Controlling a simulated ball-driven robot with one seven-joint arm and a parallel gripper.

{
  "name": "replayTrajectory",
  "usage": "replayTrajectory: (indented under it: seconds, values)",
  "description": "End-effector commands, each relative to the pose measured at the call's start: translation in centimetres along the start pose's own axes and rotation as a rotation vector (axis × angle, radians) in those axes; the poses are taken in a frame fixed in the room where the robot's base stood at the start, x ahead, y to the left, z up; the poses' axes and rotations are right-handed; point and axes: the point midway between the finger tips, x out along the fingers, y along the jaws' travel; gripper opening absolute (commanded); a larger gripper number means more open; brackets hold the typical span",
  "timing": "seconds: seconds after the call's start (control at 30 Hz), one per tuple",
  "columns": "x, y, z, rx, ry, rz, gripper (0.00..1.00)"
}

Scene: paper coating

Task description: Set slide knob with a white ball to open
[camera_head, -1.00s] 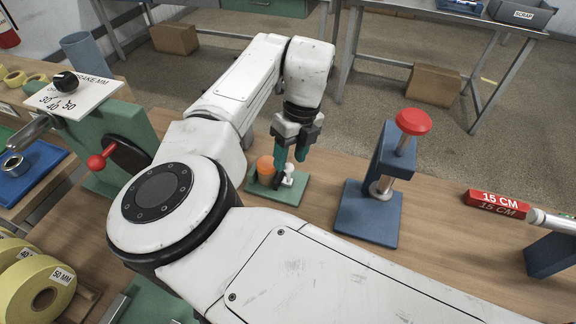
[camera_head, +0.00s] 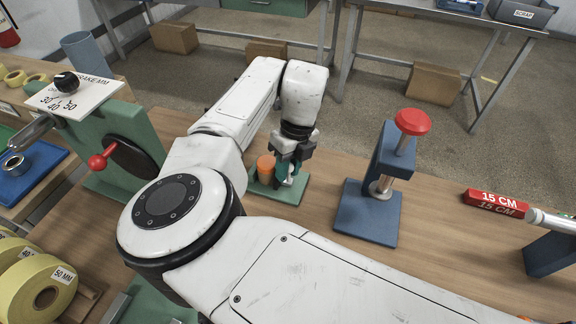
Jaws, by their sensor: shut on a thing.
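The slide knob with a white ball (camera_head: 288,181) sits on a small green base plate (camera_head: 291,196) on the wooden bench. An orange cylinder (camera_head: 265,166) stands on the same plate, just left of it. My gripper (camera_head: 286,174) points down over the plate, with its teal fingers low around the knob. It is shut on the knob. The fingers hide much of the knob, so its exact slide position cannot be told.
A blue press (camera_head: 367,212) with a red top (camera_head: 412,122) stands to the right. A red 15 CM block (camera_head: 496,203) lies further right. A green machine with a red-ball lever (camera_head: 97,162) is at left. Bare bench lies between the plate and the press.

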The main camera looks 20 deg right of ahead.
Motion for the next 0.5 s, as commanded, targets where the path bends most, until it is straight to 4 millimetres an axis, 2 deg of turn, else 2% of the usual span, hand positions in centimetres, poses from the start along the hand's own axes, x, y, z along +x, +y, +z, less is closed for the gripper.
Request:
replayTrajectory:
  seconds: [0.03,0.2,0.5]
  values:
    - [-0.01,0.0,0.0,0.0,0.0,0.0,0.14]
    - [-0.02,0.0,0.0,0.0,0.0,0.0,0.0]
    - [-0.03,0.0,0.0,0.0,0.0,0.0,0.0]
